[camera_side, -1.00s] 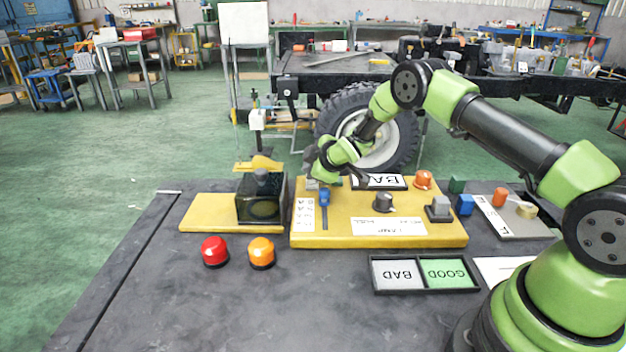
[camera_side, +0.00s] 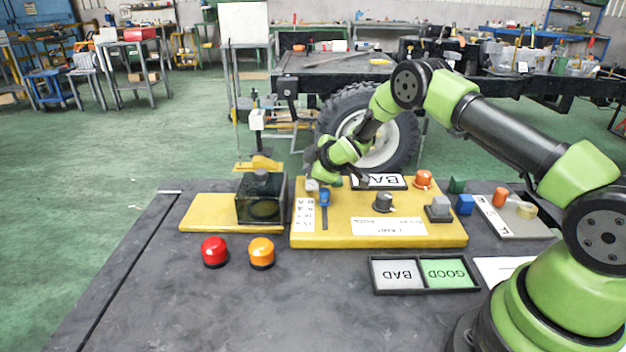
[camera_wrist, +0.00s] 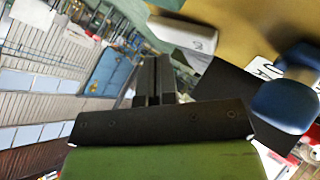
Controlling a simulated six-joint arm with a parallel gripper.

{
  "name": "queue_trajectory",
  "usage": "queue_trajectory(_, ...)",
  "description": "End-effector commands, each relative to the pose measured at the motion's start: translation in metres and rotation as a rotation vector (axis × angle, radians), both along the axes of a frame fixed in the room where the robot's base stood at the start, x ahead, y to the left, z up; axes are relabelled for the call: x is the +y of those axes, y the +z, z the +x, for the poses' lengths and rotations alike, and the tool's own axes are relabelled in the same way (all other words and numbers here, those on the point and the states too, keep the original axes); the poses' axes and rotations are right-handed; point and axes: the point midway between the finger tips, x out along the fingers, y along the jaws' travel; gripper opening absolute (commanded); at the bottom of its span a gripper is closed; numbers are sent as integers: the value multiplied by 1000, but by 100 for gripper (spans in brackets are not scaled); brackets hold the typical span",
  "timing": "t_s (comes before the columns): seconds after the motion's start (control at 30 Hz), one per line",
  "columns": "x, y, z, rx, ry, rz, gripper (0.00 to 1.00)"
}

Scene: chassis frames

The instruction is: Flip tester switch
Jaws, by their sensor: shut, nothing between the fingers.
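The yellow tester panel (camera_side: 275,240) lies on the dark bench; it also shows in the wrist view (camera_wrist: 235,22). A small pale grey block (camera_side: 312,185), perhaps the switch, sits at its far left corner. It appears close to the fingers in the wrist view (camera_wrist: 184,33). A blue slider knob (camera_side: 324,198) stands just in front of it and shows large at the right of the wrist view (camera_wrist: 287,102). My gripper (camera_wrist: 153,82) is shut and empty, beside the pale block. In the side view its fingertips are hard to make out. I cannot tell which way the switch is set.
The panel also carries a dark knob (camera_side: 383,202), an orange button (camera_side: 423,180) and a grey block (camera_side: 439,209). A dark clear box (camera_side: 262,205) stands left of it. Red (camera_side: 214,252) and orange (camera_side: 261,253) domes and a BAD/GOOD tray (camera_side: 422,291) lie in front.

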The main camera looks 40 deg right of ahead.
Motion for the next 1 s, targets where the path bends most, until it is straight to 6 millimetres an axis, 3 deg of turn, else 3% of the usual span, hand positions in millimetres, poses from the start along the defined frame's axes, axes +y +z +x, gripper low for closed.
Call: queue_trajectory(1.0,-1,-9,1,0,0,0,0)
